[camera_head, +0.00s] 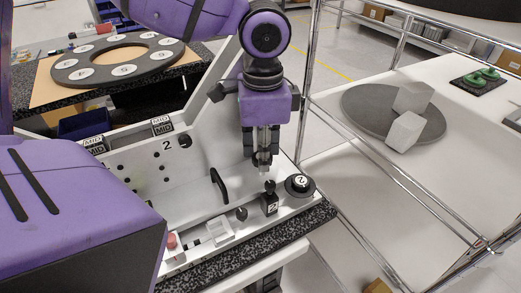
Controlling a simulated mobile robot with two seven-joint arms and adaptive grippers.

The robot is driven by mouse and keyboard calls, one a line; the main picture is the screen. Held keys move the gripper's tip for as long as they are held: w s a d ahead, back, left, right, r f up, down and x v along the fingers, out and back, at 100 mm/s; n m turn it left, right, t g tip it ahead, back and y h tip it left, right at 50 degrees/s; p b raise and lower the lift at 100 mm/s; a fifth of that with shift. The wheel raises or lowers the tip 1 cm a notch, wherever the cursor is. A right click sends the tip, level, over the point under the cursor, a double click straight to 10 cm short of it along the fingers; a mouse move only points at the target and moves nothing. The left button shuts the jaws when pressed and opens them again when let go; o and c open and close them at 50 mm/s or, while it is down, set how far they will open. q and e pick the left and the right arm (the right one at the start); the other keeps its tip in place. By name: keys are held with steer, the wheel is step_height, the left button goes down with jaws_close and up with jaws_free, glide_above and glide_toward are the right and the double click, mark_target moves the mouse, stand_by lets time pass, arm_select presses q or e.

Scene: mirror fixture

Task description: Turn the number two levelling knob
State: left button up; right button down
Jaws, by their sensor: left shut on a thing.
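The mirror fixture (205,205) is a pale tray with a panel of holes. Near its right corner stands a small black block marked 2 (270,207), with the black number two levelling knob (270,186) on top. My left gripper (264,167) points down at this knob, its fingers close together and shut on it. The fingertips hide part of the contact, so the depth of the grip is unclear.
A round black dial marked 2 (299,184) sits just right of the block. A black handle (219,185) and another black knob (241,213) stand to the left. Metal rails (385,155) and a table with grey blocks (404,131) lie to the right.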

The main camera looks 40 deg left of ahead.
arm_select(q)
steer(key=o, duration=0.8)
steer(key=shift+s+d+f, duration=0.1)
steer(key=shift+s+d, duration=0.05)
steer(key=shift+s, duration=0.1)
steer(key=shift+o, duration=0.9)
steer(key=shift+d, duration=0.15)
steer(key=shift+w, duration=0.1)
steer(key=shift+r, duration=0.25)
step_height(320, 180, up, 12)
steer(key=shift+f, duration=0.15)
